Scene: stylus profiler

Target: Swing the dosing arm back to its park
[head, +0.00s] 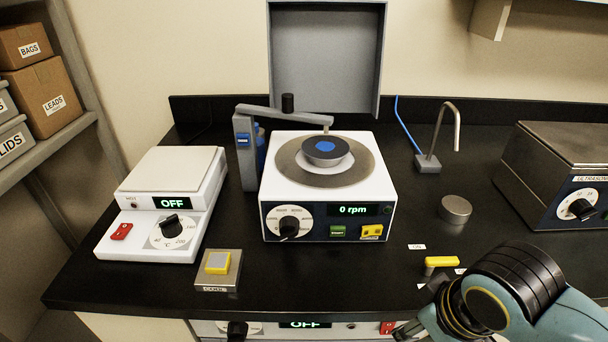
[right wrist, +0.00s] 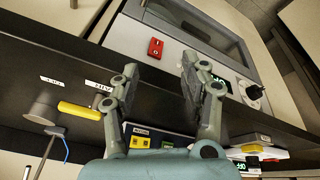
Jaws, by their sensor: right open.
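The dosing arm (head: 300,115) is a grey bar on a grey post (head: 245,150) at the left of the white spinner (head: 280,192). It reaches right across the spinner's back, and its tip hangs over the rear of the round bowl. A black knob (head: 288,103) stands up on the bar. A dark disc with a blue centre (head: 325,147) sits in the bowl. The spinner display reads 0 rpm. My right gripper (head: 408,330) is low at the bench's front edge, well apart from the arm. In the right wrist view it is open and empty (right wrist: 160,68). My left gripper is out of view.
A white hotplate (head: 110,235) stands left of the spinner, with a small metal block (head: 217,280) in front. An upright grey panel (head: 326,60) stands behind.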

